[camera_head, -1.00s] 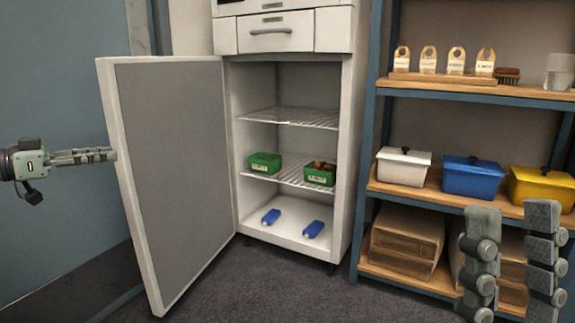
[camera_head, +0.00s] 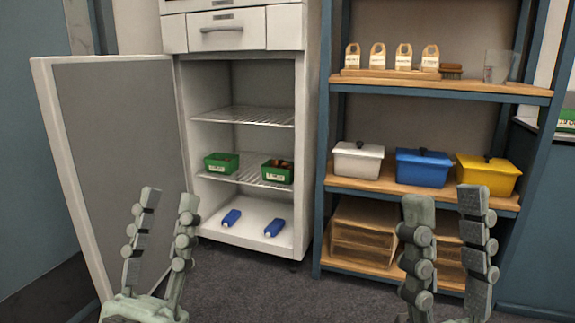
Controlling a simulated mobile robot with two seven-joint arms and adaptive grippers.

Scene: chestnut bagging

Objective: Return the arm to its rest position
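My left gripper (camera_head: 166,222) is in the lower left of the head view, its two fingers pointing up and spread apart, with nothing between them. It shows in front of the open fridge door (camera_head: 125,150). My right gripper (camera_head: 448,225) is in the lower right, also with its fingers up, apart and empty. It shows in front of the lower shelves. Both grippers look clear of the furniture.
The open fridge (camera_head: 245,85) holds two green tubs (camera_head: 221,163) on a wire shelf and two blue items (camera_head: 231,217) at the bottom. The shelf unit (camera_head: 440,90) carries white (camera_head: 357,160), blue (camera_head: 422,170) and yellow (camera_head: 488,177) lidded boxes. Bare floor (camera_head: 255,285) lies in front.

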